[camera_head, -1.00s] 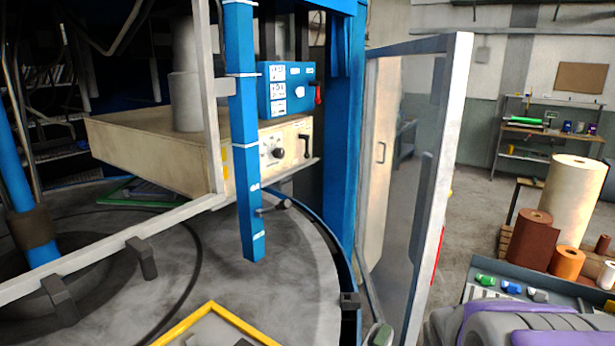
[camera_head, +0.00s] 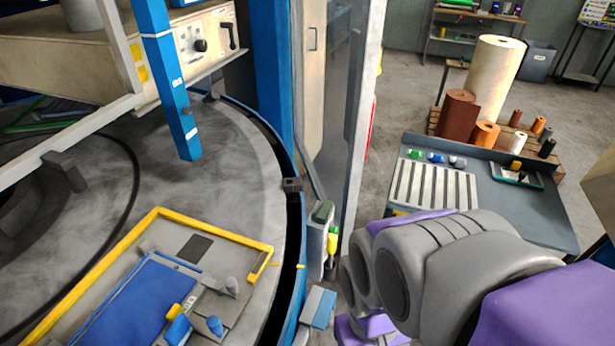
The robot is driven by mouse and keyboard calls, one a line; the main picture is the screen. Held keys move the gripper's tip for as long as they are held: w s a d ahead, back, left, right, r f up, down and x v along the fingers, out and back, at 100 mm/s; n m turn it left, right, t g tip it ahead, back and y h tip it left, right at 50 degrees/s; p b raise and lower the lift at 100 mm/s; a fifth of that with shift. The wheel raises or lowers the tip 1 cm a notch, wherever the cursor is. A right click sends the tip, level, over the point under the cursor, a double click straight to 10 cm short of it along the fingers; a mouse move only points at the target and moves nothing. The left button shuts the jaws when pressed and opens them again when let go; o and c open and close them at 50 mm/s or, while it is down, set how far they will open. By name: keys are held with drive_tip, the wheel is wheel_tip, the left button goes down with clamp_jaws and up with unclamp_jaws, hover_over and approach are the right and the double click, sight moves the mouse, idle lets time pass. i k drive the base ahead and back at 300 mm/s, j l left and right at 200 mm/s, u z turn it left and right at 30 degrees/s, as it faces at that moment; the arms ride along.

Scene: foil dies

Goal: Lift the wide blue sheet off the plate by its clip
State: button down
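The wide blue sheet (camera_head: 122,308) lies flat inside a yellow-framed plate (camera_head: 225,237) at the lower left. A small yellow and blue piece (camera_head: 176,318) sits at the sheet's right edge; it looks like the clip, but I cannot be sure. Grey fittings with knobs (camera_head: 214,324) stand just right of it. The sheet's near end is cut off by the lower picture edge. My grey and purple arm fills the lower right, apart from the plate. My gripper does not show.
A round grey table (camera_head: 95,185) bears the plate. A blue post (camera_head: 168,80) and a pale rail (camera_head: 75,140) hang above it. An open glazed door (camera_head: 350,110) stands between the table and a blue-grey bench (camera_head: 530,215). Paper rolls (camera_head: 495,75) stand behind the bench.

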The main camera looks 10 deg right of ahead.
sight(136, 316)
drive_tip(key=u, duration=1.55)
